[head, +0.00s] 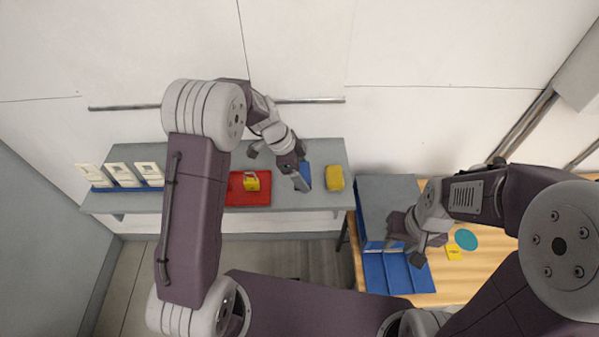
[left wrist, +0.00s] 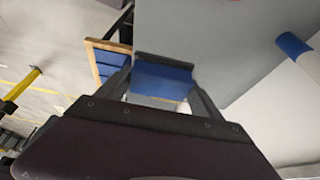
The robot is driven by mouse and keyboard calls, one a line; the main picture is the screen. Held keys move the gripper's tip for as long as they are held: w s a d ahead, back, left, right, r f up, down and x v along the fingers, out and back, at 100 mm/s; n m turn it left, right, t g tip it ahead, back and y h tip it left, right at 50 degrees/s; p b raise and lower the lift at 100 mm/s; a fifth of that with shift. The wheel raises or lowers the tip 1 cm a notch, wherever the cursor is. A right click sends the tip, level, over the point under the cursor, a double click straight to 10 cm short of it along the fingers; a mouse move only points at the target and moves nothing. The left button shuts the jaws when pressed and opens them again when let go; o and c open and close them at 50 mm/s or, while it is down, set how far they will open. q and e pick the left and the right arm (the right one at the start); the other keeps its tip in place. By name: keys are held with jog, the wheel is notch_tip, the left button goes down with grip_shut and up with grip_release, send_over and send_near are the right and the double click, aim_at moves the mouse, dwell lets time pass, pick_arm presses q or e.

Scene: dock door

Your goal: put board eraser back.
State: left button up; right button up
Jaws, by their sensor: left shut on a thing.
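My left gripper (head: 299,178) is above the right half of the grey wall shelf, pointing down. In the left wrist view its fingers (left wrist: 163,82) are shut on a blue block with a pale underside, which looks like the board eraser (left wrist: 160,80). In the head view a blue patch (head: 305,174) beside the fingers appears to be part of it, mostly hidden by the gripper. My right gripper (head: 418,245) is over the blue divided bin on the wooden table; its fingertips are too unclear to judge.
The shelf (head: 310,203) holds a red tray (head: 236,197) with a yellow object, a yellow block (head: 334,178), and white cards on a blue base (head: 125,187). The wooden table (head: 490,265) carries the blue bin (head: 399,277), a teal disc (head: 466,239) and a small yellow piece (head: 453,252).

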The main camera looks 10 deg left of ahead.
pick_arm(q)
jog(key=w, duration=0.1)
jog(key=w+a+f, duration=0.1)
jog(key=w+a+f+p, duration=0.1)
jog(key=shift+w+a+f, duration=0.2)
jog(key=shift+w+a, duration=0.05)
jog(key=shift+w, duration=0.05)
jog(key=f, duration=0.2)
jog(key=f+p, duration=0.1)
jog(key=shift+d+f, duration=0.2)
jog(key=shift+f, duration=0.2)
jog(key=shift+a+f, duration=0.1)
jog(key=shift+f, duration=0.15)
jog(key=o, duration=1.2)
pick_arm(e)
jog(key=r, duration=0.2)
jog(key=shift+a+r, duration=0.2)
jog(key=shift+r, duration=0.1)
